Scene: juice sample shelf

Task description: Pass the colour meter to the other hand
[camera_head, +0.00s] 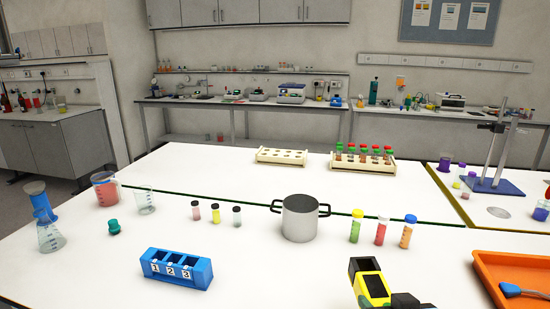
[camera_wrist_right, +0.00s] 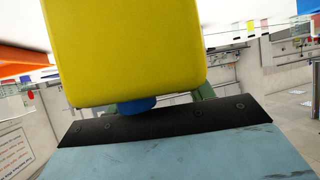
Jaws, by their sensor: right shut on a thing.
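The colour meter (camera_head: 372,282) is a yellow and black handheld device at the bottom of the head view, right of the middle. Its yellow body fills much of the upper wrist view (camera_wrist_right: 125,50), with a small blue part below it. My right gripper (camera_head: 404,300) is shut on the meter and holds it at the table's near side; only a dark part of the gripper shows at the bottom edge. My left gripper is not in either view.
A blue numbered rack (camera_head: 176,270) stands to the left of the meter. A metal pot (camera_head: 300,218) and capped juice tubes (camera_head: 381,231) stand behind it. An orange tray (camera_head: 515,270) lies to the right. The white table between rack and meter is clear.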

